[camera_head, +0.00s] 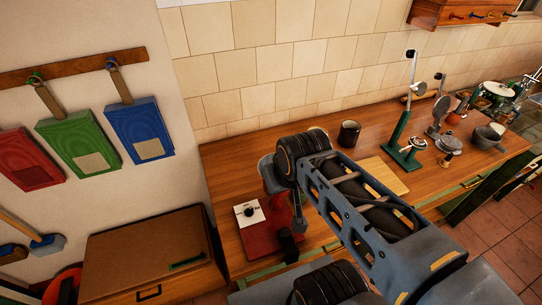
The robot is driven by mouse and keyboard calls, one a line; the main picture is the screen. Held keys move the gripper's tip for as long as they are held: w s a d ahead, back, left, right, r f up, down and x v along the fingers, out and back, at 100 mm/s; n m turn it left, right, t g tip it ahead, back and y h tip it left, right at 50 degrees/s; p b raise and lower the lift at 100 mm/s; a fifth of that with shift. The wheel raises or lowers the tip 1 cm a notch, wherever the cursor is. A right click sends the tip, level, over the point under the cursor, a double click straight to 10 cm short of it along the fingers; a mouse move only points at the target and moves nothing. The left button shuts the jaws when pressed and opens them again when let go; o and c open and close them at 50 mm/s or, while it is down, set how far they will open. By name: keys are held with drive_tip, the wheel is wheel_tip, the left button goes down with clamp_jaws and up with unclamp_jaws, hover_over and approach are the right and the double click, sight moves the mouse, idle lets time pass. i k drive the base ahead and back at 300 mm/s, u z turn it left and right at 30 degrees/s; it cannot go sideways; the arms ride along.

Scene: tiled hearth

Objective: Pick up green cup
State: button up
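No clearly green cup shows. A dark mug (348,133) stands upright on the wooden counter near the tiled wall, just behind my arm; its colour looks nearly black. A pale yellowish-green rim (318,129) shows just left of it, mostly hidden behind my arm's elbow, and I cannot tell what it belongs to. My gripper (292,232) hangs low over the counter's left front part, beside a red board, well in front of the dark mug. Its fingers are small and dark here, and I cannot tell whether they are open or shut.
The counter (230,160) holds a red board (262,243) with a white, black-knobbed piece (249,212), a light wooden board (385,175), a green stand (400,130) and a grey pot (487,136). A wooden box (150,245) stands left. The counter's back left is clear.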

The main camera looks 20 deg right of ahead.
sight(304, 199)
drive_tip(key=k, duration=1)
drive_tip(key=u, duration=2.1)
drive_tip(key=i, duration=1.6)
drive_tip(key=z, duration=2.65)
drive_tip(key=i, duration=0.5)
